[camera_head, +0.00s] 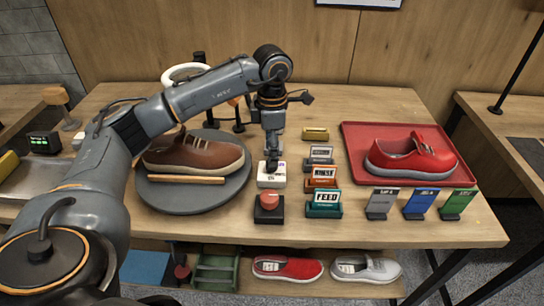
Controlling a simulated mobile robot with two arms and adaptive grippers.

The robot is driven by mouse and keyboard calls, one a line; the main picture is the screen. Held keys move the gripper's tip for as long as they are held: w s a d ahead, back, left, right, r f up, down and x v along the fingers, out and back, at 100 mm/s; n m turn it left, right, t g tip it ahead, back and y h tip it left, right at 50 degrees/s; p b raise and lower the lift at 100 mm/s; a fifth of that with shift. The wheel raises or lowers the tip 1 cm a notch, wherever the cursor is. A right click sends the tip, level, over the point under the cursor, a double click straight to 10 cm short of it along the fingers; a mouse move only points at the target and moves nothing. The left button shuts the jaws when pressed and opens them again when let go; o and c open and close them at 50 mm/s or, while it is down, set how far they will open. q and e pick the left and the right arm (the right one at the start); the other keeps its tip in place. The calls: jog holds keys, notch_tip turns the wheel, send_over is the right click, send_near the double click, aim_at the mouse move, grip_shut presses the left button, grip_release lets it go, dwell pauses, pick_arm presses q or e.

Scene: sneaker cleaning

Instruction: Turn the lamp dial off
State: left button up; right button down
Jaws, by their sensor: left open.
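My left gripper (273,154) points straight down over a small white box (271,181) on the wooden table. Its fingertips are at the top of the box, around or just above a dark part there. I take this box for the lamp dial, but the fingers hide most of its top. The gripper is open; whether it touches the dial I cannot tell. A white ring (172,75), perhaps the lamp head, shows behind my left arm, which partly hides it. My right gripper is not in view.
A brown shoe (196,155) lies on a round grey turntable (180,200) at left. A red button box (268,207) stands in front of the white box. Labelled card holders (323,204) stand close at right. A red tray (355,160) holds a red shoe (410,155).

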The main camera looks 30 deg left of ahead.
pick_arm(q)
notch_tip(320, 180, up, 9)
jog(key=shift+f, duration=0.1)
dwell(0.7)
